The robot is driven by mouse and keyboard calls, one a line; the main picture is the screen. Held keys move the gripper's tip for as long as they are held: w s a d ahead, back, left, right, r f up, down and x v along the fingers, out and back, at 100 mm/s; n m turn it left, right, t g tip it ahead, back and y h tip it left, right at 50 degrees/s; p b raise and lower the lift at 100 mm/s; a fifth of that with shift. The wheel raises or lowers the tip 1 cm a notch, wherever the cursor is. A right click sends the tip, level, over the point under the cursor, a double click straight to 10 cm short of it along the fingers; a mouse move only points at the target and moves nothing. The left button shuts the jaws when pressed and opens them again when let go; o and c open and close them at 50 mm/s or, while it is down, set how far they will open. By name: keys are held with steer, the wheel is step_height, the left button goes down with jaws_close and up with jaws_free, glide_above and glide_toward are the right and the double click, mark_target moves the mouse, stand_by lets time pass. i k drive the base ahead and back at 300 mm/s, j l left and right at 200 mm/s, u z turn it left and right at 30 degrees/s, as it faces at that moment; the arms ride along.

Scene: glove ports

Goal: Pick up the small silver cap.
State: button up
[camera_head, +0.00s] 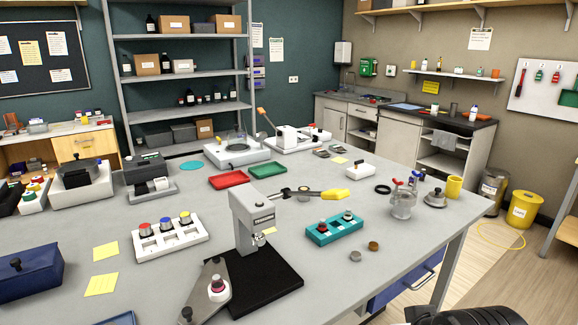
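Two small round caps lie on the grey table in front of the teal rack. One looks grey and may be the small silver cap (355,256); the other is a brownish cap (374,246) just behind it to the right. They are apart, and nothing touches the grey one. A larger silver lidded piece (435,199) stands farther right. My gripper's fingers do not show; only a dark rounded part, probably of my arm, shows at the bottom right edge.
A grey press on a black base (270,284) stands to the left. The table (410,255) is clear right of the caps, up to its edge.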

mark_target(355, 255)
steer(key=i+z, duration=0.35)
steer(key=i+j+z, duration=0.3)
steer(key=i+l, duration=0.1)
